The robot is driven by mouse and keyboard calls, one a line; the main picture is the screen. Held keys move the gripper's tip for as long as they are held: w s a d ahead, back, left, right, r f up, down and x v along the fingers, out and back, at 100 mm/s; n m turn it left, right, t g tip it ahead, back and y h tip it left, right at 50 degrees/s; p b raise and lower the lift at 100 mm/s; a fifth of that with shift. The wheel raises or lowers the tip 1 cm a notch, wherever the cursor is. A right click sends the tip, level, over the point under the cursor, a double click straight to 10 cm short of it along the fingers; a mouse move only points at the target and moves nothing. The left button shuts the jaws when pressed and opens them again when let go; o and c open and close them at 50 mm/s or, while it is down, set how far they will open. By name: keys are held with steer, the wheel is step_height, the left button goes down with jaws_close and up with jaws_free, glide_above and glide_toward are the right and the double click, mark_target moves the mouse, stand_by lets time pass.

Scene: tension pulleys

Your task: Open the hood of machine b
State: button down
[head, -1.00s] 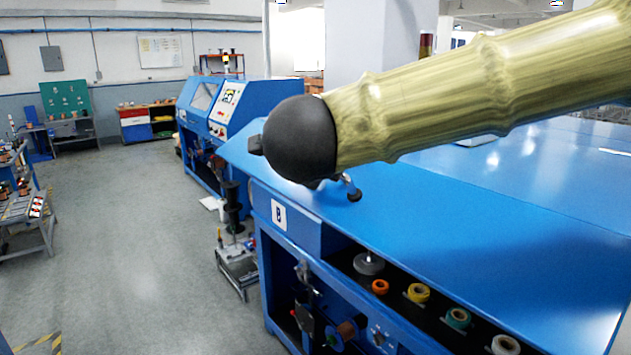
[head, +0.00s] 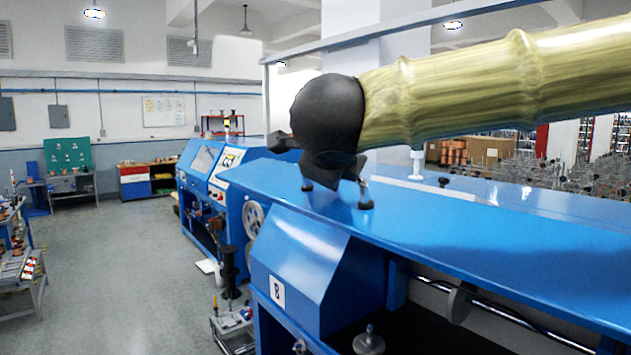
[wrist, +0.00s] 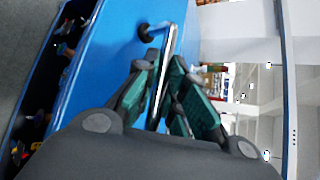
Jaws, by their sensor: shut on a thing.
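Machine b (head: 300,260) is the blue machine in front of me, with a letter label (head: 277,291) on its end. Its long blue hood (head: 500,215) is raised, with a gap under its front edge where a shaft and dark interior show. A metal bar handle (head: 365,195) with dark feet sits near the hood's left end. My gripper (head: 335,178) is shut on this handle, its fingers partly hidden by the dark wrist. In the wrist view, green-padded fingers (wrist: 165,95) lie on both sides of the handle bar (wrist: 170,45), and the blue hood (wrist: 105,65) is behind.
Another blue machine (head: 205,190) stands behind to the left. A small cart (head: 232,325) with a dark spindle stands by machine b's left end. Grey floor (head: 120,270) is open on the left, with a cart of parts (head: 20,270) at the far left.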

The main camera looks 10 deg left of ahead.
steer(key=shift+d+r, duration=0.1)
stand_by(0.3)
steer(key=c, duration=1.5)
jaws_free()
steer(key=shift+w, duration=0.1)
